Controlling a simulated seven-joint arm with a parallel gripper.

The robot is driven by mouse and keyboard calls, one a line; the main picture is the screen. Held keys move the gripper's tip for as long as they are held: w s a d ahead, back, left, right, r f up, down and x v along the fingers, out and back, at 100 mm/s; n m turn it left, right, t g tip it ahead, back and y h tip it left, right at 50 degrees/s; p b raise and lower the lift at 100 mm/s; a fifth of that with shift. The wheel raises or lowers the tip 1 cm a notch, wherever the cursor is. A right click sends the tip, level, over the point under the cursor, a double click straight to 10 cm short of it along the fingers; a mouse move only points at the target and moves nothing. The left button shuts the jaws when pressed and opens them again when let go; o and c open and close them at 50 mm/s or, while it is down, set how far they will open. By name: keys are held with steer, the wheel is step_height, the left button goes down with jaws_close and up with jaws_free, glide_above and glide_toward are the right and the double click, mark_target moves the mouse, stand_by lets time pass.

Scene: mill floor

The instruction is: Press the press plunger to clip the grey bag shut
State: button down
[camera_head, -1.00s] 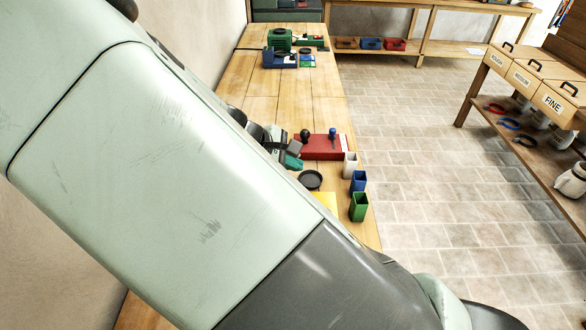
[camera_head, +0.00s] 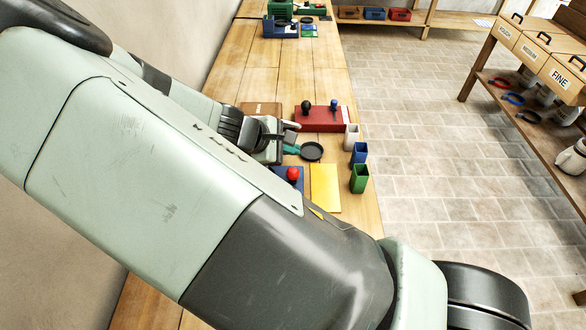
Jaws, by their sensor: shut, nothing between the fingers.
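My gripper (camera_head: 289,131) is at the end of my arm over the bench, just left of the red block; it is small and partly hidden by my own wrist, and its fingers are shut and empty. A red-topped knob (camera_head: 292,174) stands on a blue base (camera_head: 287,184), partly hidden behind my arm, below the gripper in the picture. The red block (camera_head: 321,119) carries a black knob (camera_head: 306,106) and a blue knob (camera_head: 334,104). I cannot tell for certain which of these knobs is the press plunger. I cannot make out a grey bag.
A dark round pan (camera_head: 311,151) with a teal handle lies close to the gripper. A yellow sheet (camera_head: 325,188) lies flat nearby. The far bench stretch (camera_head: 290,75) is clear.

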mark_target(290, 172)
steer(key=shift+f, duration=2.1)
stand_by(0.4)
steer(key=shift+f, duration=0.4)
steer(key=shift+f, duration=0.9)
stand_by(0.9)
steer(key=shift+r, duration=1.35)
steer(key=shift+r, duration=2.5)
